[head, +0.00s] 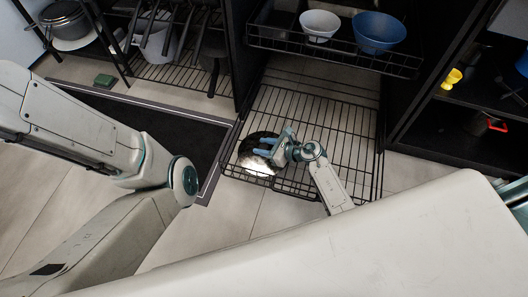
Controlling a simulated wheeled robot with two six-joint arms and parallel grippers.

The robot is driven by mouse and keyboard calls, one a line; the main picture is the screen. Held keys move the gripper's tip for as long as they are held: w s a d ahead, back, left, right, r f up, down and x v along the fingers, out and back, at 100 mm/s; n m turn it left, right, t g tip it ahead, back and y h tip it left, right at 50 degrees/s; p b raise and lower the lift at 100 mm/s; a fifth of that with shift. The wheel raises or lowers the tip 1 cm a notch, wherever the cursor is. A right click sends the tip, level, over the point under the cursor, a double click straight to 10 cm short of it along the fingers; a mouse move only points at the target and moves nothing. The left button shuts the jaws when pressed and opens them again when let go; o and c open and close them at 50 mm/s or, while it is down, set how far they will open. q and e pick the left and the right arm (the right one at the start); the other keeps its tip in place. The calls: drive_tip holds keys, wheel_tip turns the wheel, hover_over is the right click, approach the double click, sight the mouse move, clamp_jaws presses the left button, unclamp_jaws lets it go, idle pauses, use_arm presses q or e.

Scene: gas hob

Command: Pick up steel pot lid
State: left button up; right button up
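The steel pot lid (257,165) is a shiny round disc, partly dark and partly bright, lying on the lower pull-out wire rack (335,125) near its front left corner. My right gripper (270,146) is over the lid's right side, its blue-grey fingers reaching left across it. The fingers look spread apart. Whether they touch the lid is too small to tell, and part of the lid is hidden beneath them. My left arm fills the left of the head view, but its gripper is not visible.
An upper wire basket above the rack holds a white bowl (320,25) and a blue bowl (379,32). A dark mat (150,125) lies on the floor left of the rack. Dark shelves stand at right, with a yellow item (452,78). The rack's middle is clear.

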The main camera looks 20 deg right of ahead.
drive_tip(key=c, duration=0.7)
drive_tip(key=shift+o, duration=0.2)
